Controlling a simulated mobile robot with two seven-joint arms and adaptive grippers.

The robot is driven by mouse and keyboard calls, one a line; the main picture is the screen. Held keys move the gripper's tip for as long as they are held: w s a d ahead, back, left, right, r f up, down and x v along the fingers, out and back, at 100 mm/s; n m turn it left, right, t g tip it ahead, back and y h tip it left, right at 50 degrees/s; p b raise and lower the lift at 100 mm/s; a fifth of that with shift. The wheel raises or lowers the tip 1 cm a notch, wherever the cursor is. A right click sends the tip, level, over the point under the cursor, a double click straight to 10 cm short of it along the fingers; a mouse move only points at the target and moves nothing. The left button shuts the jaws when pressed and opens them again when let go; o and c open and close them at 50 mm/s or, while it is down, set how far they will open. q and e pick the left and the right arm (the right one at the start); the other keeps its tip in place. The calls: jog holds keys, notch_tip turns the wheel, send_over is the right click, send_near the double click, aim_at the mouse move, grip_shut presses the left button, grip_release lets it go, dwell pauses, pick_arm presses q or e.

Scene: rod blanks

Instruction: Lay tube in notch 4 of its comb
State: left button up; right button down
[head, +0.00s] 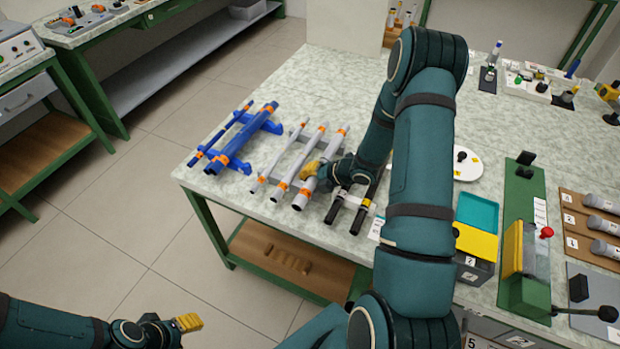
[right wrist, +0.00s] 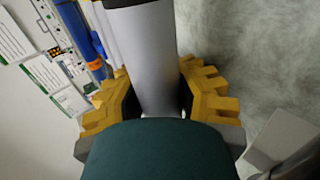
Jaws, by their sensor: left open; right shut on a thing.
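A thick grey tube (head: 304,194) with orange bands lies at the right side of the grey comb (head: 272,183) on the bench. My right gripper (head: 312,172) is shut on this tube. The right wrist view shows the smooth grey tube (right wrist: 153,60) between its yellow fingers (right wrist: 155,105). Two thinner grey tubes (head: 299,167) lie to the left in the grey comb. I cannot tell whether the held tube touches a notch; the gripper and arm hide part of it. My left gripper (head: 188,323) is open and empty, low at the left, off the bench.
A blue comb (head: 272,126) with blue rods stands to the left. Black rods (head: 362,216) lie just right of my right gripper. Further right are a teal-and-yellow box (head: 476,243) and a green fixture (head: 523,290). My right arm hides the middle of the bench.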

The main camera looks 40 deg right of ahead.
jog(key=shift+f, duration=0.15)
jog(key=c, duration=0.8)
grip_release()
jog(key=shift+s, duration=0.15)
jog(key=v, duration=1.1)
jog(key=shift+s+d+r, duration=0.1)
jog(key=shift+s+r, duration=0.05)
jog(key=shift+r, duration=0.25)
